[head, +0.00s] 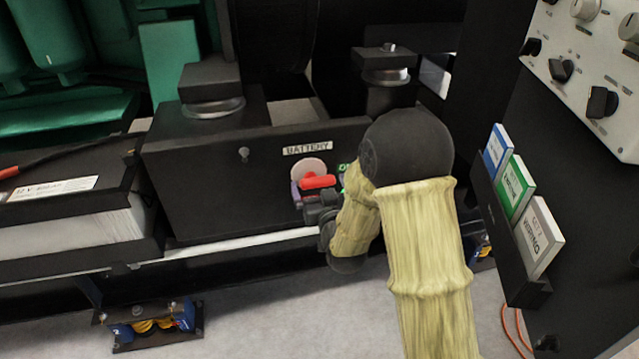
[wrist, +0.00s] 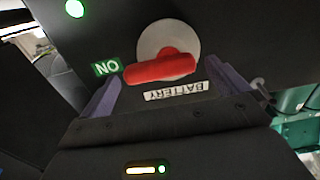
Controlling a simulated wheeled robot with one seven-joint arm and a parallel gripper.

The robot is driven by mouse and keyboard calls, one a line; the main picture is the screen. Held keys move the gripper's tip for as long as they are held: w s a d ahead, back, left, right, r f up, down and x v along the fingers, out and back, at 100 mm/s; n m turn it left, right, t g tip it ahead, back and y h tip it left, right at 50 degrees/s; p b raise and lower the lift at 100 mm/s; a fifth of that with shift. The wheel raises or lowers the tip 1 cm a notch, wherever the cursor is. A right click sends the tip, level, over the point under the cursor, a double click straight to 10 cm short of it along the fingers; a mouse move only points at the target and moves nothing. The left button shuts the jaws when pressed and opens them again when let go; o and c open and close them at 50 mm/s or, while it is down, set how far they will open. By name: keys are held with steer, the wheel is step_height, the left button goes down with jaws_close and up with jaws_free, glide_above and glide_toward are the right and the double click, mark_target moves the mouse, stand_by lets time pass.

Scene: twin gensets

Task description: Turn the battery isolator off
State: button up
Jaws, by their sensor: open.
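The battery isolator is a red handle (head: 318,182) on a pale round plate (head: 308,167), set in a black panel under a BATTERY label (head: 307,148). In the wrist view the red handle (wrist: 160,68) lies nearly level, its left end by the green ON label (wrist: 106,68); the view is upside down. My gripper (head: 310,198) is just in front of the handle. In the wrist view its two purple fingers (wrist: 170,90) are spread wide, one on each side of the handle, with nothing held. Whether either finger touches the handle cannot be told. My forearm hides part of the panel.
A sloped control panel (head: 600,60) with knobs and a rack of coloured booklets (head: 515,185) stand close on the right. A battery box (head: 70,215) with a red-ended cable is at left. Black mounts (head: 212,85) rise above the panel.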

steer(key=c, duration=0.9)
steer(key=shift+c, duration=0.2)
